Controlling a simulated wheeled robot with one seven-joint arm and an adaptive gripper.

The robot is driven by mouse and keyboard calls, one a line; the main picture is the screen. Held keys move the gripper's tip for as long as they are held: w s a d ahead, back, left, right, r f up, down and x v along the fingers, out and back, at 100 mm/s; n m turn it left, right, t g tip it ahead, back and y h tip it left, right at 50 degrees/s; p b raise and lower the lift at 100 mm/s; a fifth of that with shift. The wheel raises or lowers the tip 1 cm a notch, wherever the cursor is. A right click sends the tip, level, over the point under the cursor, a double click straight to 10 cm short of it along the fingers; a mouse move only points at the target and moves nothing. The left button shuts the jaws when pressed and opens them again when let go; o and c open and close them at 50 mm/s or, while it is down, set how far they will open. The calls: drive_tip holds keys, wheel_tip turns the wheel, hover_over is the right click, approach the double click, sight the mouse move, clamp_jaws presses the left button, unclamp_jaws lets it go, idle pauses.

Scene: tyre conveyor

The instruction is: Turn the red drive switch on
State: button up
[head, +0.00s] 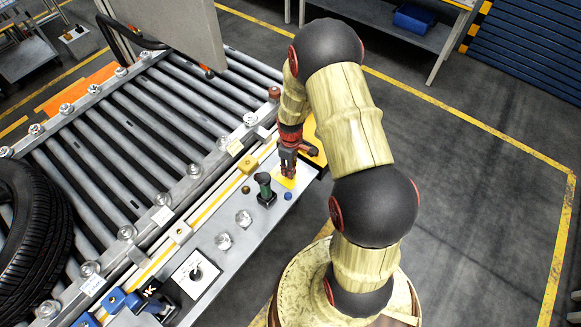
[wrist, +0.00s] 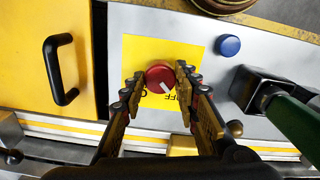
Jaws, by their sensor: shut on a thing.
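The red drive switch (wrist: 158,74) is a round knob on a yellow plate (wrist: 137,48) in the wrist view. A white mark on it points toward the lower right of that view. Black lettering on the plate is partly covered by my fingers. My gripper (wrist: 160,78) has one fingertip on each side of the knob and is shut on it. In the head view my gripper (head: 288,170) points down at the yellow plate (head: 285,183) on the grey control panel, and the knob is hidden there.
A blue button (wrist: 228,45) and a green-handled lever (wrist: 292,125) stand close by on the right in the wrist view. A yellow box with a black handle (wrist: 58,70) is on the left. The roller conveyor (head: 150,120) with a tyre (head: 35,235) lies beside the panel.

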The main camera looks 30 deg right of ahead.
drive_tip(key=shift+m, duration=0.3)
drive_tip(key=m, duration=0.3)
drive_tip(key=shift+m, duration=0.3)
drive_tip(key=m, duration=0.4)
drive_tip(key=shift+m, duration=0.3)
drive_tip(key=m, duration=0.4)
drive_tip(key=shift+m, duration=2.5)
drive_tip(key=o, duration=1.1)
drive_tip(key=shift+o, duration=0.2)
